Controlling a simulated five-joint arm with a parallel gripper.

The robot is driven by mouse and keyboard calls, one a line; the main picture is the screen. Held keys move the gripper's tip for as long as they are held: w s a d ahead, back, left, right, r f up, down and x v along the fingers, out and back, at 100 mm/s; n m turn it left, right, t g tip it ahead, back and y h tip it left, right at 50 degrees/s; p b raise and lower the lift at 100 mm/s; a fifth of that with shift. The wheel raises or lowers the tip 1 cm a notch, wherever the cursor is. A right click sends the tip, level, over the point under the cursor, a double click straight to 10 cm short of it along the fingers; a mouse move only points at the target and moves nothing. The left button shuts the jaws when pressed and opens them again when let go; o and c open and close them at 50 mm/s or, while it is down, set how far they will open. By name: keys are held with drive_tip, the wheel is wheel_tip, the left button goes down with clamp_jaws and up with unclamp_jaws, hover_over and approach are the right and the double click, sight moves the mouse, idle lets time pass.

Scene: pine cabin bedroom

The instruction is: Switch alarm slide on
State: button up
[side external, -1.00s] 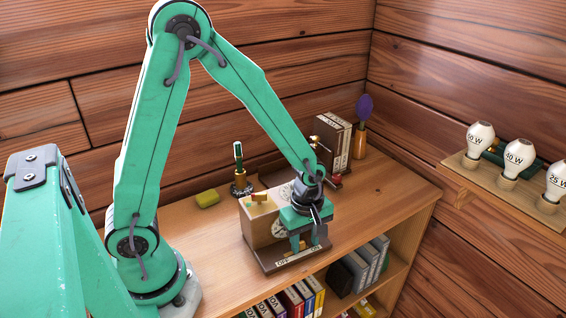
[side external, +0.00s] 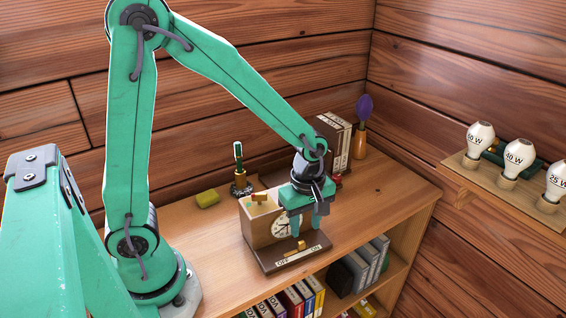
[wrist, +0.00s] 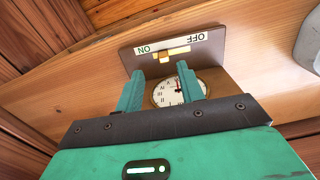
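The alarm clock (side external: 258,229) is a brown box with a white dial on the wooden shelf top; its dial also shows in the wrist view (wrist: 166,94). Its front ledge carries a label reading OFF at left and ON at right in the side view. The small brass slide knob (side external: 301,245) stands at the ON end of its slot; in the wrist view the slide (wrist: 158,56) shows below the mirrored-round lettering, towards ON. My gripper (side external: 306,233) is open and empty, above the ledge and apart from the knob; its two fingers (wrist: 160,72) straddle part of the dial in the wrist view.
Bulbs (side external: 519,158) sit on a wall shelf at right. The shelf top right of the clock is clear.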

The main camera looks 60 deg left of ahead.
drive_tip(key=shift+r, duration=1.05)
drive_tip(key=r+m, duration=0.1)
drive_tip(key=r, duration=0.1)
wheel_tip(320, 180, up, 8)
drive_tip(key=m+t, duration=0.3)
drive_tip(key=m, duration=0.5)
hover_over(302, 242)
drive_tip(key=s+a, duration=0.3)
drive_tip(key=s, duration=0.1)
drive_tip(key=s+a+r+m+t, duration=0.2)
drive_tip(key=s+r+m, duration=0.2)
drive_tip(key=s+m, duration=0.2)
drive_tip(key=shift+s+r+m+t, duration=0.15)
drive_tip(key=shift+r+m+t, duration=0.2)
drive_tip(key=shift+m, duration=0.65)
